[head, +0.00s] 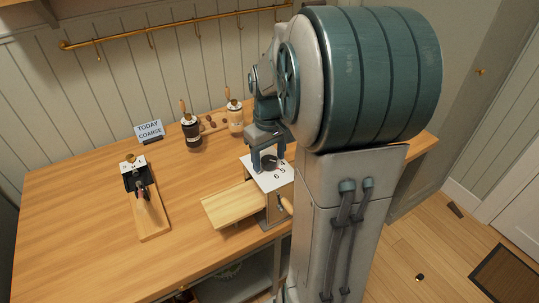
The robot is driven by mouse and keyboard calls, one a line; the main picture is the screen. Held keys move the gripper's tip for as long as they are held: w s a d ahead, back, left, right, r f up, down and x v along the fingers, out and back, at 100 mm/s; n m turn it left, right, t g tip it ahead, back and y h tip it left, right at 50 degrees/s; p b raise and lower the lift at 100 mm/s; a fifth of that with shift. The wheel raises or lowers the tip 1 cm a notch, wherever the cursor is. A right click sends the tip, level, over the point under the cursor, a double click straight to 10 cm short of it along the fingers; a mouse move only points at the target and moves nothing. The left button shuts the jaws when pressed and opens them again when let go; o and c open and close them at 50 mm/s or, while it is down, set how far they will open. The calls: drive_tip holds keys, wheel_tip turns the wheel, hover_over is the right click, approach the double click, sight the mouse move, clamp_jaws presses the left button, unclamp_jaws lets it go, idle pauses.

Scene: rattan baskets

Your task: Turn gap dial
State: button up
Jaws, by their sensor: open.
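The gap dial (269,163) is a small dark round knob on the white top plate (258,176) of a box-like device. The digits 6 and 5 show on the plate in front of the dial. My gripper (268,159) points down over the plate, its two blue-grey fingers apart, one on each side of the dial. It is open; I cannot tell whether the fingers touch the dial. The arm and gripper hide the back of the plate and any other marks there. A small sign (149,129) at the back reads "TODAY COARSE".
A light wooden board (230,204) juts left from the device, and a wooden handle (285,205) shows at its front. Two hand grinders (192,132) (235,117) stand behind. A wooden stand with a dark-and-white tool (139,180) is at left. The table's (80,220) left part is clear.

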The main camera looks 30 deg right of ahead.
drive_tip(key=c, duration=1)
drive_tip(key=shift+m, duration=0.3)
drive_tip(key=m, duration=0.4)
drive_tip(key=shift+b, duration=0.3)
drive_tip(key=shift+m, duration=1.7)
drive_tip(key=o, duration=1)
